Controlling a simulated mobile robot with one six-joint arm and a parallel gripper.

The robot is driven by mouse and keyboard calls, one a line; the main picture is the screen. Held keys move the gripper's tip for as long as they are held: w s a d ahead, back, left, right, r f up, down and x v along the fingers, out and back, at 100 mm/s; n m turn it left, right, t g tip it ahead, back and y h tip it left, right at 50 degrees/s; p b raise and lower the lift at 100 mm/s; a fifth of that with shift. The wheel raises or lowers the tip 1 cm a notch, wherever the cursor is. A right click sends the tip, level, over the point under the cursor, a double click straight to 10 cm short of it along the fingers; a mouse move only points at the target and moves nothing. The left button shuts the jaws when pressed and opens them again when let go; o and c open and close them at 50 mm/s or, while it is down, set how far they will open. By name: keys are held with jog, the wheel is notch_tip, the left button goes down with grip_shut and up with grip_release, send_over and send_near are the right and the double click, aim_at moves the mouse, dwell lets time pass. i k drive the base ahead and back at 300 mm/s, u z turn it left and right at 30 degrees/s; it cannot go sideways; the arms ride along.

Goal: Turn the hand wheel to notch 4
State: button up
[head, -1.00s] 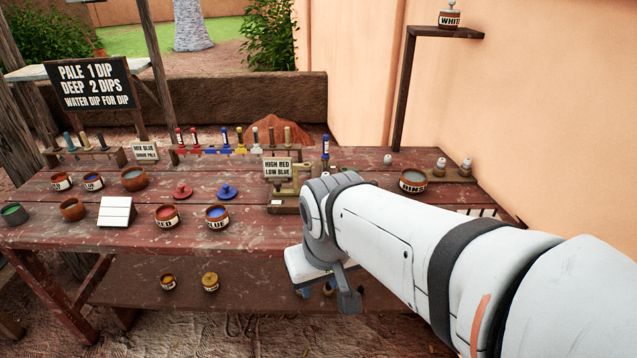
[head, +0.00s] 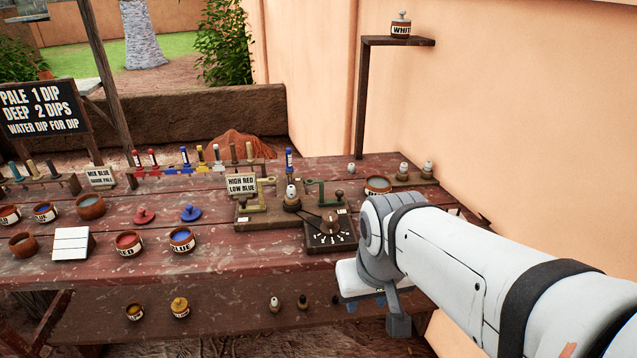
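A dark square dial board (head: 345,241) with white tick marks lies on the table, left of my arm. My gripper (head: 376,304) hangs at the arm's end, in front of the table's front edge and right of the dial. It touches nothing that I can see. Its fingertips are unclear.
The RED (head: 129,244) and BLUE (head: 182,240) pots are farther left. A tall shelf bracket (head: 362,100) rises behind. Small bottles stand on the lower shelf (head: 230,315).

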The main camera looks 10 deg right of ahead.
aim_at(329, 226)
jog(key=z, duration=0.05)
jog(key=i, duration=1)
jog(key=k, duration=0.15)
jog(key=u, duration=0.45)
